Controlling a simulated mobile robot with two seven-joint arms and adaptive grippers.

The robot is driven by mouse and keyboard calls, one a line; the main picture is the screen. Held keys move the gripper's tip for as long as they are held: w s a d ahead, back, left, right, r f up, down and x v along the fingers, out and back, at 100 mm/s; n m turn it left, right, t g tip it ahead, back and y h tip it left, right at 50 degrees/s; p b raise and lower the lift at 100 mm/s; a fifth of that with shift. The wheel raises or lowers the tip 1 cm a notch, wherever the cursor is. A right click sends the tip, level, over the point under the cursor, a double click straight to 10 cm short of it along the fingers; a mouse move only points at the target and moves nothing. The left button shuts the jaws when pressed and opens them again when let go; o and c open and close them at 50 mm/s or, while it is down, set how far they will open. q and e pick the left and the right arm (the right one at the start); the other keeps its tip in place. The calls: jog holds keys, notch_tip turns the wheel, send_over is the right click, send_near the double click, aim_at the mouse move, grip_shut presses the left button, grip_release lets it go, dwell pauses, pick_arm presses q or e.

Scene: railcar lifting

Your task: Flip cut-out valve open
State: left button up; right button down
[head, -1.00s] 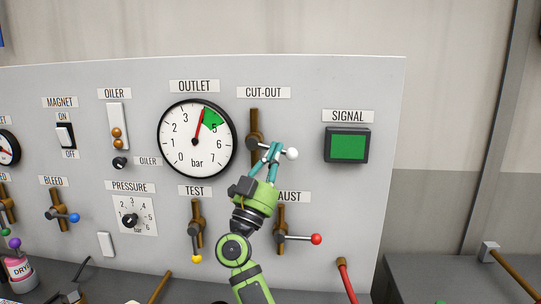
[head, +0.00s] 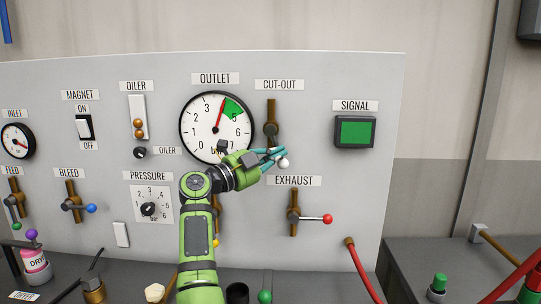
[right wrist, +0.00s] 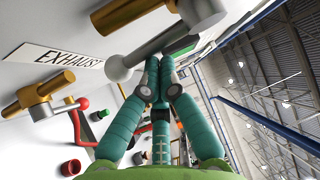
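The cut-out valve (head: 271,127) is a brown vertical pipe with a lever on the upright panel, under the CUT-OUT label. Its lever points down in the head view, with the white ball end (head: 283,163) at the bottom. In the right wrist view the grey lever and its ball (right wrist: 118,68) cross just past the fingertips. My right gripper (head: 277,154) is at the lever, just above the ball. Its teal fingers (right wrist: 155,90) are drawn together, tips close to or touching the lever; I see no clear grip around it. My left gripper is out of view.
The exhaust valve (head: 294,214) with a red-ball lever sits below. The outlet gauge (head: 205,115) is left of the valve, and the lit green signal (head: 355,132) is to the right.

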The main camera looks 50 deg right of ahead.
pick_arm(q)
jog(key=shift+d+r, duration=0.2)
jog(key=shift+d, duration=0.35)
pick_arm(e)
jog(key=y, duration=0.1)
jog(key=m, duration=0.1)
jog(key=w+m+y, duration=0.1)
jog(key=shift+a+f+y, duration=0.2)
jog(key=shift+f+y, duration=0.05)
jog(key=shift+y, duration=0.05)
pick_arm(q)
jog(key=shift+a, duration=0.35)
